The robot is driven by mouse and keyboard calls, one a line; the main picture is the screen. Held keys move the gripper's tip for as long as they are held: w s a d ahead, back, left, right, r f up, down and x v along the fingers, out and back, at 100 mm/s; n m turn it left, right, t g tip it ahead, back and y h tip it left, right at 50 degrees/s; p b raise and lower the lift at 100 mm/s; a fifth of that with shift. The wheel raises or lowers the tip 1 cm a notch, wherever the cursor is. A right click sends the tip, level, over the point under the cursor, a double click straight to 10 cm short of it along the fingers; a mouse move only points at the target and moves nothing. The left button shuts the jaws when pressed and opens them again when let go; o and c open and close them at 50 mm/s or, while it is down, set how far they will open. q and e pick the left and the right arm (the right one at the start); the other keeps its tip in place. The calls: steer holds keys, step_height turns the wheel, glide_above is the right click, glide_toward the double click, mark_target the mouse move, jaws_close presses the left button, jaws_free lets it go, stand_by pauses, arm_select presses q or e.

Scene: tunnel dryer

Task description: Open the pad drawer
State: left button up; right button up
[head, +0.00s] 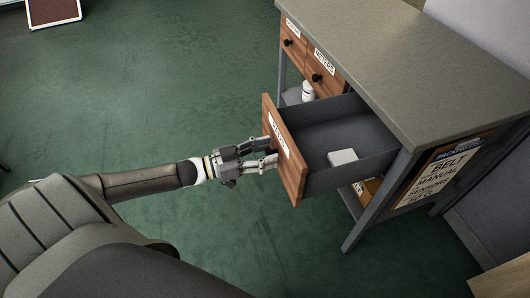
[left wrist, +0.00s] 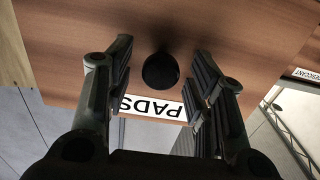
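The pad drawer (head: 293,166) is pulled well out of the grey-topped bench, with its grey inside showing. A white block-like pad (head: 342,157) lies in it. In the left wrist view the wooden drawer front (left wrist: 225,30) carries a round black knob (left wrist: 160,71) and an upside-down PADS label (left wrist: 155,107). My left gripper (head: 272,152) is at the drawer front; in the left wrist view its fingers (left wrist: 163,78) stand apart on either side of the knob, with gaps showing. My right gripper is not in view.
The bench top (head: 420,75) overhangs the drawers. Two shut drawers with black knobs (head: 316,77) sit further along, one labelled METERS. A white bottle (head: 308,91) stands on a shelf below. A sign (head: 440,170) hangs on the bench's end.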

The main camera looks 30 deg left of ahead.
arm_select(q)
steer(key=v, duration=1.2)
stand_by(0.6)
